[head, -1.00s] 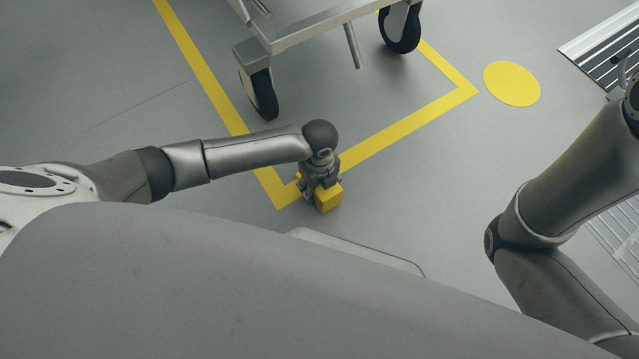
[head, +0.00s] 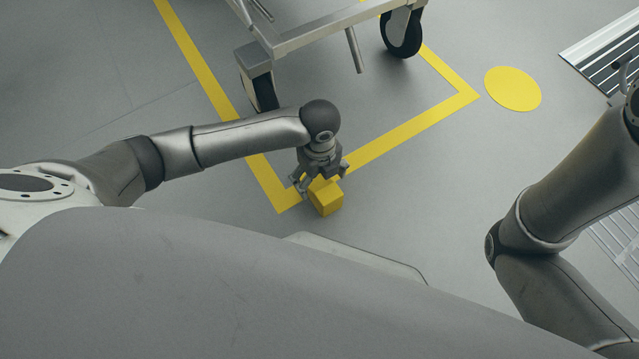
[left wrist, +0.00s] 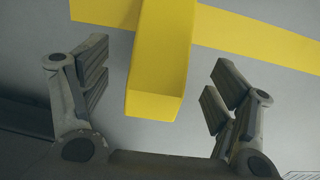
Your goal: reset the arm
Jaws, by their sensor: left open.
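My left gripper (head: 320,184) is open just above a yellow block (head: 327,199) on the grey floor. In the left wrist view the two fingers of my left gripper (left wrist: 160,100) stand wide apart. The yellow block (left wrist: 160,60) shows between them, with a gap on each side. My left arm reaches in from the left and bends down at the wrist. My right arm shows at the right edge of the head view, but its gripper is out of view.
A wheeled metal cart (head: 300,40) stands at the top, with black casters on the floor. Yellow floor tape (head: 400,130) forms a corner around it. A yellow disc (head: 513,89) lies to the right. A ribbed metal ramp (head: 610,50) is at the upper right.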

